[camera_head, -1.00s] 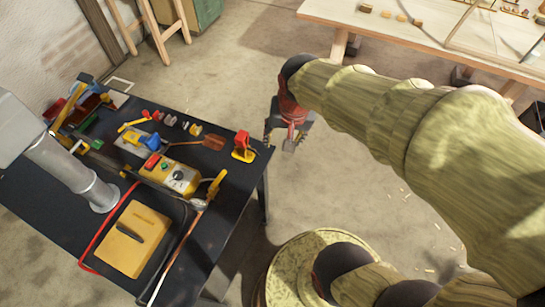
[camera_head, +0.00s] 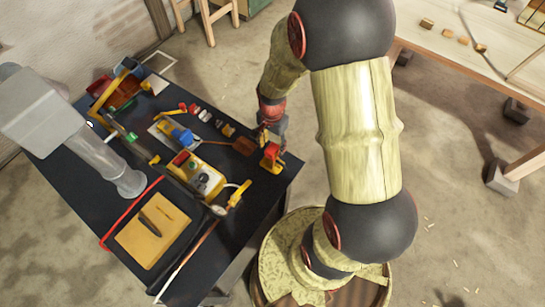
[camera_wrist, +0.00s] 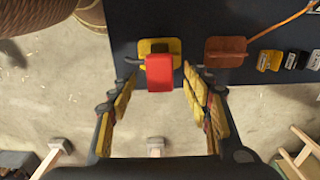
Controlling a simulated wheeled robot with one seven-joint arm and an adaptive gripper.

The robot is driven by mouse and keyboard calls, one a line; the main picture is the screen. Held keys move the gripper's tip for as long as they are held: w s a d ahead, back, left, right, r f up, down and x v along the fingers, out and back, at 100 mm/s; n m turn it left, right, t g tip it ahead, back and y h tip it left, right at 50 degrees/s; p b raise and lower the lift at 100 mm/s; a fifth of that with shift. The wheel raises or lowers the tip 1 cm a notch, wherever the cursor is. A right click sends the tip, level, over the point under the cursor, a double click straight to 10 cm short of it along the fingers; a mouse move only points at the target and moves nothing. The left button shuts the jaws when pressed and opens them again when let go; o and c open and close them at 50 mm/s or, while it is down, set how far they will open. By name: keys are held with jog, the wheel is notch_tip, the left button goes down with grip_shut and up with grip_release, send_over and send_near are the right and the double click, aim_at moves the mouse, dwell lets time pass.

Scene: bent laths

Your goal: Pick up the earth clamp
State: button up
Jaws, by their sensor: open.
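A red and yellow clamp-like piece (camera_head: 271,159), which I take for the earth clamp, stands at the right corner of the dark table. In the wrist view its red block (camera_wrist: 159,73) shows in front of a yellow plate (camera_wrist: 173,46), with a grey hooked part on its left. My gripper (camera_head: 271,133) is right beside it in the head view. In the wrist view the open fingers (camera_wrist: 159,76) lie left and right of the red block, with a gap on each side. I cannot tell the height between them.
The dark table (camera_head: 85,190) also bears a brown pad (camera_head: 245,146) close to the clamp, a yellow control box (camera_head: 198,177), a yellow-handled tool (camera_head: 240,194) and a yellow case (camera_head: 153,230). A wooden bench (camera_head: 455,62) stands at upper right. Bare floor lies between.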

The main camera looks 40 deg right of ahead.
aim_at(272, 148)
jog(key=shift+f, duration=1.55)
jog(key=shift+c, duration=1.2)
grip_shut()
